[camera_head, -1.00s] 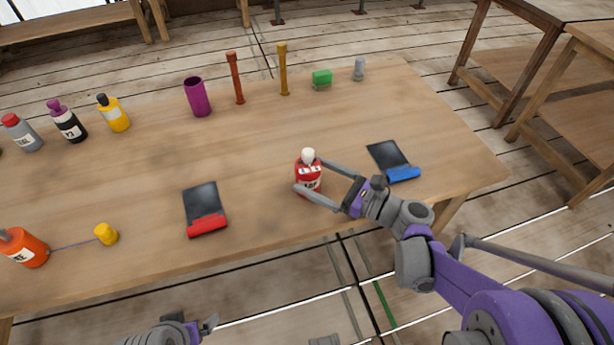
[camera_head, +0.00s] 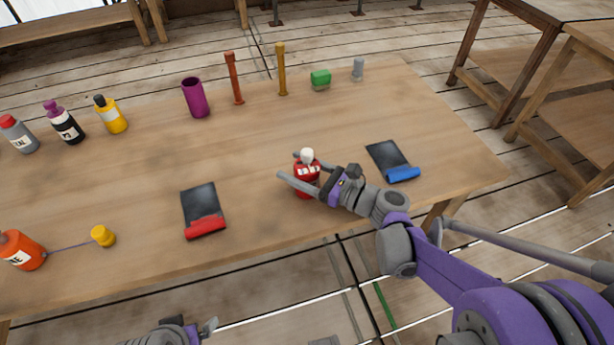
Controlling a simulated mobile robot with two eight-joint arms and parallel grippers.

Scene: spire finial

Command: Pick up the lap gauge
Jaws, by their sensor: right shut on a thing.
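My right gripper (camera_head: 292,166) is shut on a small red bottle (camera_head: 308,171) with a white cap. The bottle stands upright near the front middle of the table, with one finger in front of it and one behind. I cannot tell for sure which thing is the lap gauge. My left gripper (camera_head: 205,328) shows only in part at the bottom edge, off the table; I cannot see whether it is open or shut.
On the wooden table (camera_head: 150,170) are a dark pad with a red roll (camera_head: 205,227), another with a blue roll (camera_head: 403,174), a yellow knob (camera_head: 103,236) and an orange bottle (camera_head: 22,250). Bottles, a purple cup (camera_head: 196,99), posts and a green block (camera_head: 320,79) line the back.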

